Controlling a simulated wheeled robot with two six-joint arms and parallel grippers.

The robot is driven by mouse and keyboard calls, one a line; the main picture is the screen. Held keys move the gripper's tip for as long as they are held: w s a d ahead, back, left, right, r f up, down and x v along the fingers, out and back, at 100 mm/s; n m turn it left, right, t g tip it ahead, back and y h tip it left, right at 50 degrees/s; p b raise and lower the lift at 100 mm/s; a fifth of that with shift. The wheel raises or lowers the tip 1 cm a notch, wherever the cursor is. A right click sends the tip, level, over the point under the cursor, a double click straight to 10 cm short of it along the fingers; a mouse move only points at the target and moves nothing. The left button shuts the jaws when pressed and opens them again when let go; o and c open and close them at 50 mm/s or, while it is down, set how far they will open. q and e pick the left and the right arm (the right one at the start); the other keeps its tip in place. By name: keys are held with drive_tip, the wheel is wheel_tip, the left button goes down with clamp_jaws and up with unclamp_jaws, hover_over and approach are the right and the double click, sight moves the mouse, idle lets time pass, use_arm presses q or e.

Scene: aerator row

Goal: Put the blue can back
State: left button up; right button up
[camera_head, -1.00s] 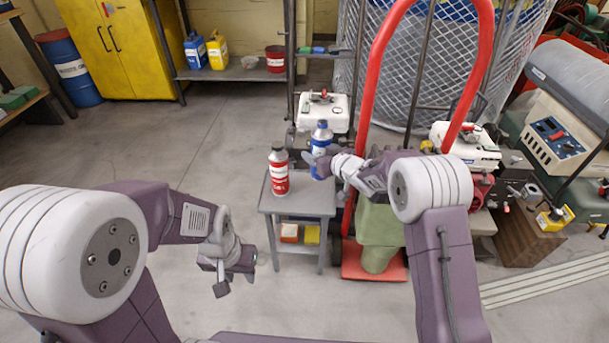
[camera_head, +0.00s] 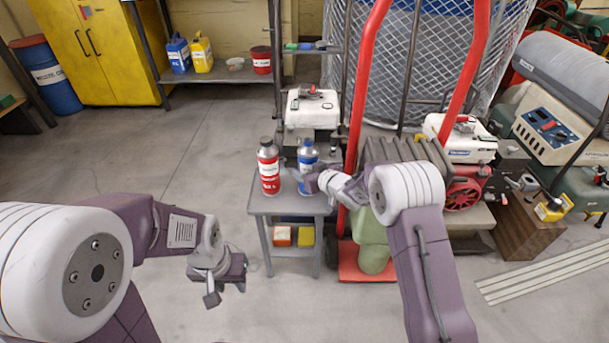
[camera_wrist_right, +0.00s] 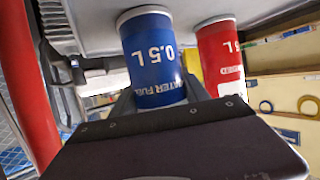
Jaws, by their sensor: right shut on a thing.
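The blue can (camera_head: 308,160) is upright at the grey side table (camera_head: 284,207), to the right of the red can (camera_head: 268,171). My right gripper (camera_head: 308,178) is shut around the blue can from the right. In the right wrist view, which is upside down, the blue can (camera_wrist_right: 155,62) sits between my fingers and the red can (camera_wrist_right: 220,58) stands beside it. The blue can's base is at or very close to the table top; I cannot tell if it touches. My left gripper (camera_head: 227,287) is open and empty, left of the table.
A red hand truck (camera_head: 360,110) stands right behind the table, close to my right arm. White-topped machines (camera_head: 312,108) are behind. A shelf with a blue jug (camera_head: 177,54) and a yellow jug (camera_head: 201,54) is at the back left. The floor at left is clear.

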drive_tip(key=shift+r, duration=0.15)
drive_tip(key=o, duration=1.5)
drive_tip(key=shift+r, duration=0.15)
drive_tip(key=p+v, duration=0.4)
drive_tip(key=v, duration=0.8)
drive_tip(key=shift+s, duration=0.1)
